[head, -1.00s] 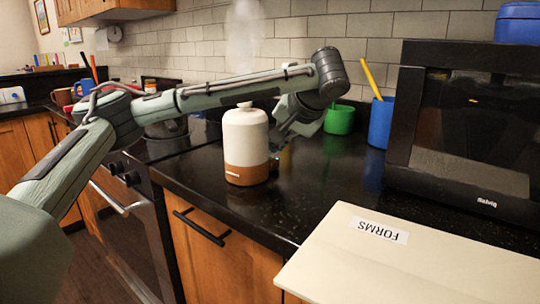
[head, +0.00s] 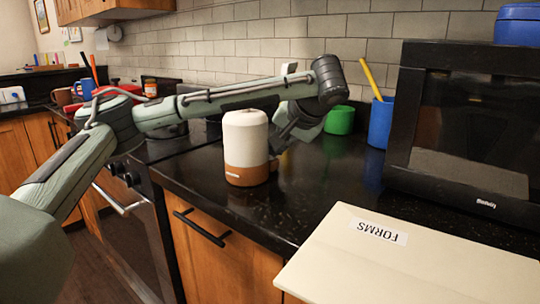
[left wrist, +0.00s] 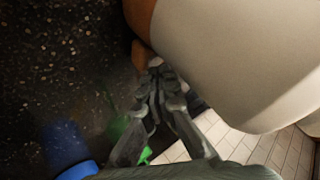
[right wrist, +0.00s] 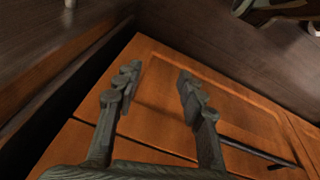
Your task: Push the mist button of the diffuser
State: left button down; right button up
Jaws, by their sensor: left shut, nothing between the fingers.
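The diffuser (head: 246,150) stands upright on the black counter, with a white upper body and a brown base. My left gripper (head: 276,156) is low at its right side, partly hidden behind it in the head view. In the left wrist view the diffuser's white body (left wrist: 235,60) fills the upper right. The left gripper (left wrist: 156,72) is shut and empty there, its tips at a small brown part (left wrist: 140,52) by the base. Whether they touch it, I cannot tell. No mist shows above the diffuser. My right gripper (right wrist: 157,82) is open and empty before wooden cabinet fronts.
A green cup (head: 339,120) and a blue cup (head: 380,122) stand behind and right of the diffuser. A black microwave (head: 465,130) is at right. A cream board marked FORMS (head: 420,265) is in front. The stove (head: 130,185) is at left.

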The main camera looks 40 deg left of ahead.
pick_arm(q)
jog(key=shift+r+p, duration=0.3)
jog(key=shift+r, duration=0.1)
jog(key=shift+r, duration=0.1)
jog(key=shift+r, duration=2.95)
jog(key=c, duration=2.3)
grip_release()
